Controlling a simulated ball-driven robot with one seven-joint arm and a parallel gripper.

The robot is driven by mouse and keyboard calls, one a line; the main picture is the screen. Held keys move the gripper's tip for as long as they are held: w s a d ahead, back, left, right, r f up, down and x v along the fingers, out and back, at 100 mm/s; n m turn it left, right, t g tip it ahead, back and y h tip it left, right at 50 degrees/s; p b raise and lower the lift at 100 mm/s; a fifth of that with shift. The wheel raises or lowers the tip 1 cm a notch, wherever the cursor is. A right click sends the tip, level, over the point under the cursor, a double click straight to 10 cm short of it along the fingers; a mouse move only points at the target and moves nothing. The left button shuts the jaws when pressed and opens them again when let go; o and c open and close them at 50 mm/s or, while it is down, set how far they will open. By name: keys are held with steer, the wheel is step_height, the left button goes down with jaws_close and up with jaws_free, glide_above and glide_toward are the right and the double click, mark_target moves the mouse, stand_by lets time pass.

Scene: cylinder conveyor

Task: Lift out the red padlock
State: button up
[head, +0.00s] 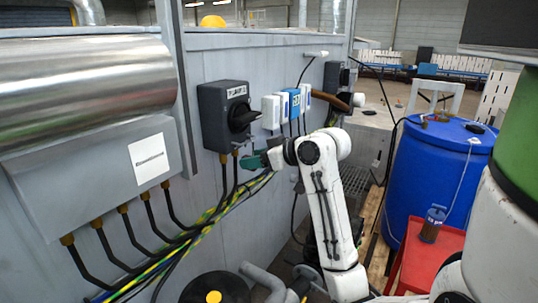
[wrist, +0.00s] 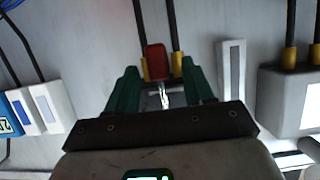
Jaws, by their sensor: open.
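The red padlock (wrist: 155,62) shows in the wrist view, its red body near the tips of my green fingers and its silver shackle running back between them. My gripper (wrist: 161,78) is open, with one finger on each side of the padlock. I cannot tell whether either finger touches it. In the head view my gripper (head: 252,161) is close to the grey wall, just below the dark switch box (head: 224,117) with its black rotary handle. The padlock cannot be made out in the head view.
Cables with yellow glands (wrist: 178,64) lie right behind the padlock. White and blue boxes (head: 291,103) stand on the wall right of the switch box. Striped cables (head: 205,232) run below.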

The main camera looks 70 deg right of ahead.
steer(key=shift+x, duration=2)
jaws_close()
